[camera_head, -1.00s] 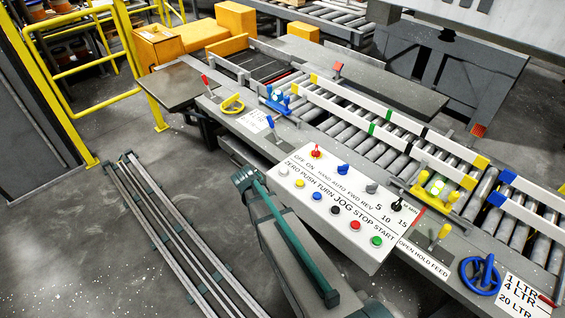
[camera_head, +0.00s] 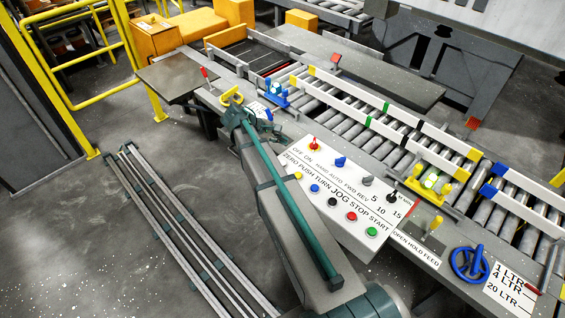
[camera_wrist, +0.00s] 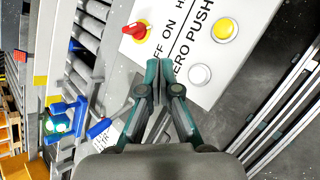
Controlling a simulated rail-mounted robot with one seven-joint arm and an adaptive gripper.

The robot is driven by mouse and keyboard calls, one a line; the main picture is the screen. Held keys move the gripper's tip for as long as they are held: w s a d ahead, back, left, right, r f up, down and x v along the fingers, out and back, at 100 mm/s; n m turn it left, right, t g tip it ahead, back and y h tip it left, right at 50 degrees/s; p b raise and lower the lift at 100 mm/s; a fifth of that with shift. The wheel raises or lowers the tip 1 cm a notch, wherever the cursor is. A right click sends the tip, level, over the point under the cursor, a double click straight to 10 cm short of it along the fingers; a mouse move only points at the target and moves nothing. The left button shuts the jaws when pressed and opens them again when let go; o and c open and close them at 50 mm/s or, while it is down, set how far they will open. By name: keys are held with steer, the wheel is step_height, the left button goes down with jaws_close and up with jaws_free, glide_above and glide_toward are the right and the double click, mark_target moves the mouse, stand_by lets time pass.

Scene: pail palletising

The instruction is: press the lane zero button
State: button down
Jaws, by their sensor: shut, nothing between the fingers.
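The white button under the word ZERO (camera_wrist: 200,75) shows in the wrist view near the corner of the white control panel (camera_head: 385,190). The yellow button (camera_wrist: 227,29) under PUSH sits beside it; it also shows in the head view (camera_head: 298,175). My gripper (camera_wrist: 161,68) is shut and empty. In the wrist view its tips overlap the panel's near edge, left of the white button; I cannot tell their height above it. In the head view the gripper (camera_head: 268,130) is at the panel's left end.
A red knob (camera_head: 313,144) stands above the panel's OFF ON label. Blue, black, red and green buttons (camera_head: 371,231) continue along the row. A blue clamp-like fixture (camera_head: 275,96) and yellow handle (camera_head: 232,97) are left of the panel. The roller conveyor (camera_head: 350,125) runs behind.

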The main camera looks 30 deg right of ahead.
mark_target(283, 163)
steer(key=shift+f, duration=0.15)
steer(key=shift+f+b, duration=2.45)
steer(key=shift+f, duration=1.85)
steer(key=shift+f, duration=0.1)
steer(key=shift+f, duration=0.3)
steer(key=shift+f+b, duration=0.3)
steer(key=shift+f, duration=0.25)
steer(key=shift+r, duration=0.1)
steer(key=shift+r+p, duration=0.6)
steer(key=shift+r, duration=0.3)
